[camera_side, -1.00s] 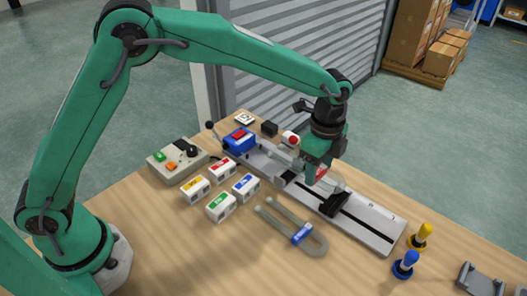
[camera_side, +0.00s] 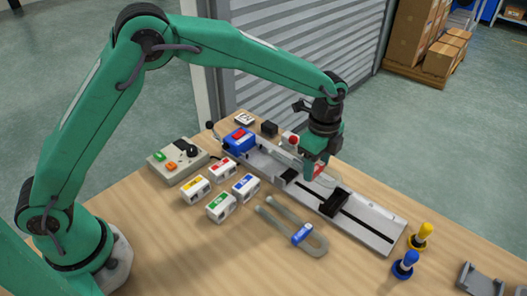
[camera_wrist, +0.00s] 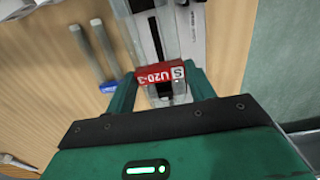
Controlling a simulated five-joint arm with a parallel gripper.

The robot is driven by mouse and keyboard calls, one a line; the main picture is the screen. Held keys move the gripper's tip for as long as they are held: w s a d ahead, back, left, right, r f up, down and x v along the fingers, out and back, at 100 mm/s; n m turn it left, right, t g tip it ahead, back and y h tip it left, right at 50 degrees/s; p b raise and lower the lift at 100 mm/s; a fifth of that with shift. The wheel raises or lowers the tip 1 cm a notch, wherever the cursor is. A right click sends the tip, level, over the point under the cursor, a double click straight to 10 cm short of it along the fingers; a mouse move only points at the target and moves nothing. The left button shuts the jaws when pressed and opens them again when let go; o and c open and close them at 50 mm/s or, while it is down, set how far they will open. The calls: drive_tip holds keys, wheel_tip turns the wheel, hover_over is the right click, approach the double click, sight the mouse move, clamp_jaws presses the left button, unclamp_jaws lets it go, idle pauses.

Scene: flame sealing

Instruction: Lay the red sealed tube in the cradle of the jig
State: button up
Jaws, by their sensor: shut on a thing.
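My gripper (camera_side: 313,176) points down over the jig and is shut on the red sealed tube. The tube's red band (camera_wrist: 161,75), marked U20-3, sits between my two fingers in the wrist view. In the side view a bit of the red band (camera_side: 318,170) and clear tube shows beside the fingers; most of the tube is hidden. The jig (camera_side: 372,226) is a long grey rail with a dark slot and black blocks, one of them (camera_side: 334,202) right of my gripper. I cannot tell whether the tube touches the jig, and the cradle is not clearly seen.
A blue-banded U-shaped tube (camera_side: 302,234) lies in front of the jig. Several small labelled boxes (camera_side: 221,207) and a control box (camera_side: 178,160) stand to the left. Yellow (camera_side: 420,237) and blue (camera_side: 405,265) handled pieces stand near the jig's right end.

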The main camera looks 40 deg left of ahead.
drive_tip(key=shift+f, duration=2.8)
drive_tip(key=o, duration=1.1)
drive_tip(key=shift+r, duration=0.1)
drive_tip(key=shift+r, duration=3.8)
